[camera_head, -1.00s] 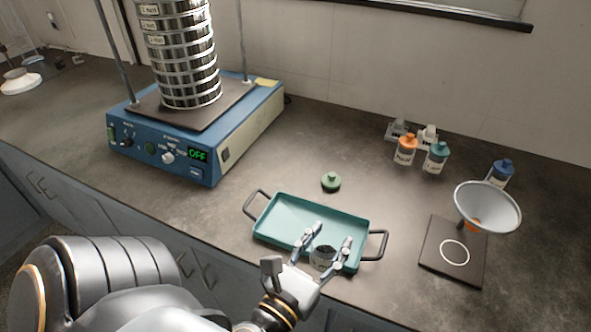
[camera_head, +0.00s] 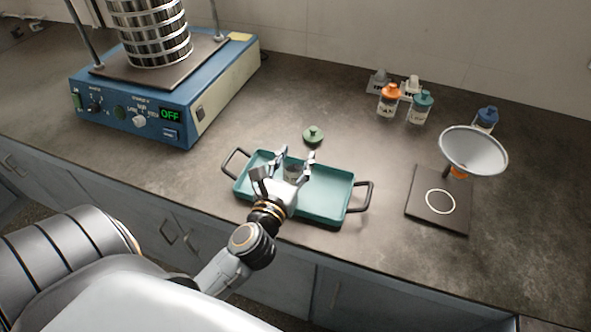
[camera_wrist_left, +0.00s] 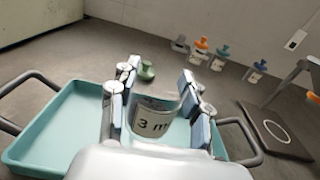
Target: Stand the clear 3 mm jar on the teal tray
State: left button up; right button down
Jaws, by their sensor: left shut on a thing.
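The clear jar (camera_wrist_left: 153,118) with a label reading "3 m…" is between the fingers of my left gripper (camera_wrist_left: 158,92) in the left wrist view. In the head view my left gripper (camera_head: 292,165) is over the teal tray (camera_head: 328,207), shut on the jar (camera_head: 291,173). The jar looks upright. Its base is mostly hidden by my gripper, so I cannot tell whether it touches the tray floor. The tray has a black handle at each end. My right gripper is not in view.
A green lid (camera_head: 313,135) lies behind the tray. A blue sieve shaker (camera_head: 150,112) stands at the left. At the right are a dark pad (camera_head: 425,207) and a funnel (camera_head: 474,150). Orange (camera_head: 388,100), teal (camera_head: 421,106) and blue (camera_head: 486,118) capped bottles stand behind.

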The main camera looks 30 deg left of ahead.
aim_at(296, 169)
pick_arm(q)
jog(key=shift+w+a+f, duration=0.1)
jog(key=shift+w+f, duration=0.1)
jog(key=shift+f, duration=0.05)
jog(key=f+b, duration=0.2)
jog(key=f, duration=0.1)
jog(key=shift+w+f, duration=0.2)
jog(key=shift+f, duration=0.1)
jog(key=shift+r, duration=0.1)
jog(key=o, duration=1.2)
jog(key=shift+f, duration=0.2)
jog(key=shift+c, duration=0.2)
jog(key=shift+r, duration=0.1)
